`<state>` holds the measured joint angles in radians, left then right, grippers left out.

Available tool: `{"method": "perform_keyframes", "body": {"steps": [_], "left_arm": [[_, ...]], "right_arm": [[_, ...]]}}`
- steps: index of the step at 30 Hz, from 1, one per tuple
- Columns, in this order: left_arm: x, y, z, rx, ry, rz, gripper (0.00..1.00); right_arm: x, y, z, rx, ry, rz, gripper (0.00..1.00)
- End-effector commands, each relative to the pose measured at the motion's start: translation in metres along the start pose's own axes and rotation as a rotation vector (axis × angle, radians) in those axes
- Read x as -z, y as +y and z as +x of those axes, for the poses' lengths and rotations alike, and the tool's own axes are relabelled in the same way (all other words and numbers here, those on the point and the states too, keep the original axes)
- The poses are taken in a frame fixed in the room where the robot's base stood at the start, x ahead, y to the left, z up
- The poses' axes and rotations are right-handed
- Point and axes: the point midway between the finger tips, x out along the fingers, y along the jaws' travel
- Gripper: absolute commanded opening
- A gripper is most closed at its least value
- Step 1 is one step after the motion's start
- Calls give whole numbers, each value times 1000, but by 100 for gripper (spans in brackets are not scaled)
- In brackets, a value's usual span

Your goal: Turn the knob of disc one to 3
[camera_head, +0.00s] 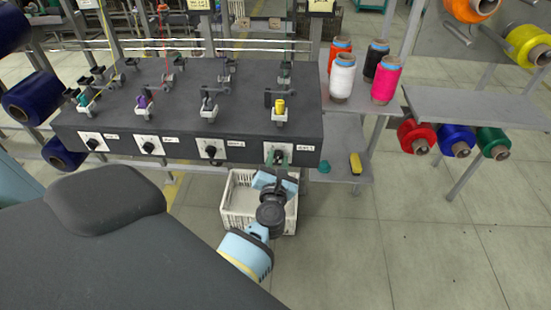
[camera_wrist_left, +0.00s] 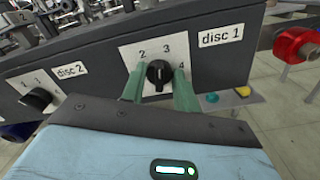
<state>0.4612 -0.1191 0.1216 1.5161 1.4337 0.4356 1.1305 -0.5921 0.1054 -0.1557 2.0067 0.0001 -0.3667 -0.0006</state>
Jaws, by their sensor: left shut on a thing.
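The disc one knob (camera_wrist_left: 158,74) is black and round, on a white dial plate (camera_wrist_left: 131,54) with the numbers 2, 3 and 4 in sight, next to a "disc 1" label (camera_wrist_left: 220,37). My left gripper (camera_wrist_left: 159,86) has its two green fingers on either side of this knob, shut on it. In the head view, my left gripper (camera_head: 278,158) is at the rightmost dial (camera_head: 268,148) on the machine's front panel and partly covers it. The knob's mark is small and its exact setting is hard to read. My right gripper is not in view.
The disc 2 knob (camera_wrist_left: 38,99) sits to the left on the same dark panel (camera_head: 190,135). A white crate (camera_head: 235,205) stands below my left gripper. Thread spools, including a pink one (camera_head: 386,80), stand on a shelf to the right. Open floor lies at the right.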

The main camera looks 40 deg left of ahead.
Motion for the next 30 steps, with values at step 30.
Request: {"method": "perform_keyframes", "body": {"steps": [30], "left_arm": [[-2,0,1,-3,-3,295,7]], "right_arm": [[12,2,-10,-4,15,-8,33]]}}
